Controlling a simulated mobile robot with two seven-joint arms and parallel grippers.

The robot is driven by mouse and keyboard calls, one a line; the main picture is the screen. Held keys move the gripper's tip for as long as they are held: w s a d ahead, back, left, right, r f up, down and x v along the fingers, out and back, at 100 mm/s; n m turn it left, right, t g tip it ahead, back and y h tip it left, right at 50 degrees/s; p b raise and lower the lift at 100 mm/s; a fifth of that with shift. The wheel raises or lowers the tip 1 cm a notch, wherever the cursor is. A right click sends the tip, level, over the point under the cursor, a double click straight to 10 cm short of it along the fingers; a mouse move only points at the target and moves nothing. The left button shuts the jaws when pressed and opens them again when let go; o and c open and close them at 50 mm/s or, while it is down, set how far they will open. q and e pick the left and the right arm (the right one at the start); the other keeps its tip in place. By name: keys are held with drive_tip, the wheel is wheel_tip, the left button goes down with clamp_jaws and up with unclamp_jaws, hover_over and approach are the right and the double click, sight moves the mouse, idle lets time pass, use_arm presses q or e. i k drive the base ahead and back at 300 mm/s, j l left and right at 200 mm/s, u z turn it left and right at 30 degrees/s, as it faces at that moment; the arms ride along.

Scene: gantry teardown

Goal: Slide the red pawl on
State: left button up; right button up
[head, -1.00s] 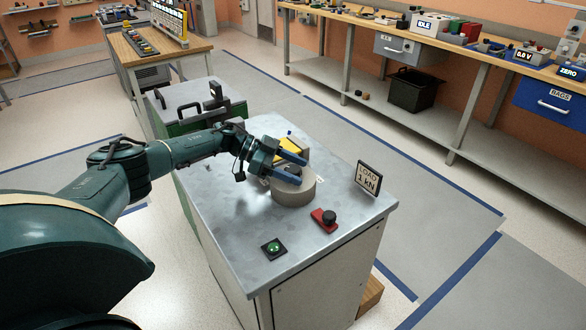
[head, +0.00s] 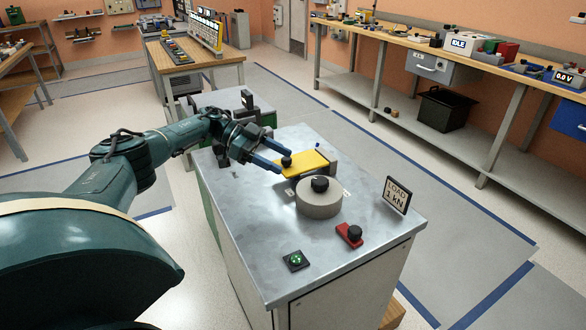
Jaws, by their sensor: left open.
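The red pawl (head: 349,236), a small red block with a black knob, lies on the grey cabinet top (head: 250,230) near its front right. A grey round drum (head: 319,200) with a black knob on top stands behind it, apart from it. A yellow flat piece (head: 304,163) with a black knob lies behind the drum. My left gripper (head: 284,161) is open over the left end of the yellow piece. That piece's knob shows between the fingertips; I cannot tell whether they touch it. My right gripper is not in view.
A sign reading LOAD 1 kN (head: 397,195) stands at the cabinet's right edge. A green button (head: 295,260) sits at the front. The top's left front is clear. A long workbench (head: 480,66) runs along the back right.

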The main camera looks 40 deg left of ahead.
sight(353, 233)
drive_tip(key=k+j, duration=0.1)
drive_tip(key=j, duration=0.25)
drive_tip(key=k+j, duration=0.1)
drive_tip(key=j, duration=0.25)
drive_tip(key=k+j, duration=0.1)
drive_tip(key=j, duration=0.25)
drive_tip(key=k+j, duration=0.1)
drive_tip(key=j, duration=0.25)
